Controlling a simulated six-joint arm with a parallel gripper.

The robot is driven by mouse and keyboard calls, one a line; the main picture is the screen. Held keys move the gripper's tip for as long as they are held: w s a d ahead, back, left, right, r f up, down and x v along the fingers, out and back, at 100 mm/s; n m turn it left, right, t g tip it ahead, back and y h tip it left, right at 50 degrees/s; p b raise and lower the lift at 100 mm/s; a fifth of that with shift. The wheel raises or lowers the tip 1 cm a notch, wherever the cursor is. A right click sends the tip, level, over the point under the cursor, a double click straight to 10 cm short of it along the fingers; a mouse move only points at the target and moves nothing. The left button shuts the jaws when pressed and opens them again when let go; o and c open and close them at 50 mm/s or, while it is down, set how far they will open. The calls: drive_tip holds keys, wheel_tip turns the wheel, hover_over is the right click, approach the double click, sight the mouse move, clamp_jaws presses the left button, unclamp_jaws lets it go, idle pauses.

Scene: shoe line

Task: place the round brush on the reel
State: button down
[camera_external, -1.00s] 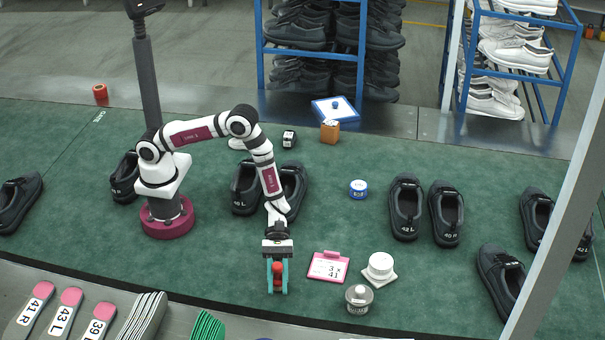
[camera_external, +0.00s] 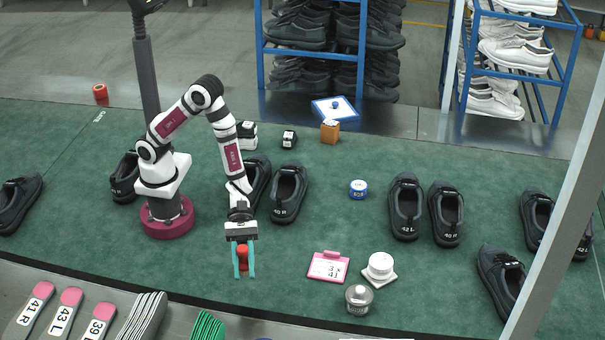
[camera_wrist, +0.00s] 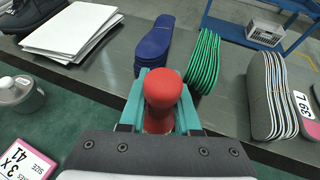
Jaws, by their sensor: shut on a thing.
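My gripper (camera_external: 244,273), with teal fingers, is shut on a red rounded thing, which I take for the round brush (camera_external: 243,256). In the wrist view the brush's red knob (camera_wrist: 163,88) stands between the teal fingers (camera_wrist: 161,118); its lower part is mostly hidden. The gripper points down over the green mat, left of the pink-topped card. A white round-topped piece on a square white base (camera_external: 380,267), probably the reel, stands right of that card, well apart from my gripper.
The pink-topped card (camera_external: 328,267) and a grey lidded jar (camera_external: 359,299) lie between or near gripper and reel. Black shoes (camera_external: 289,190) stand behind. Green insoles (camera_external: 207,327) and white sheets (camera_wrist: 72,30) lie beyond the mat's front edge. A blue tin (camera_external: 358,189) stands mid-mat.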

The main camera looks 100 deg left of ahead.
drive_tip(key=w+a+r+n+t+y, duration=0.1)
drive_tip(key=w+a+n+t+y, duration=0.5)
drive_tip(key=w+a, duration=1.1)
drive_tip(key=n+t+y, duration=0.3)
drive_tip(key=n+y, duration=0.4)
drive_tip(key=n, duration=0.1)
hover_over(358, 190)
drive_tip(key=w+a, duration=0.2)
drive_tip(key=w, duration=0.1)
wheel_tip(358, 190, down, 4)
drive_tip(key=shift+s+d+r, duration=0.1)
drive_tip(key=shift+s+r, duration=0.05)
drive_tip(key=shift+r, duration=0.1)
drive_tip(key=f, duration=0.4)
drive_tip(key=shift+a, duration=0.35)
drive_tip(key=shift+f, duration=0.25)
drive_tip(key=c, duration=0.6)
unclamp_jaws()
drive_tip(key=shift+f, duration=0.1)
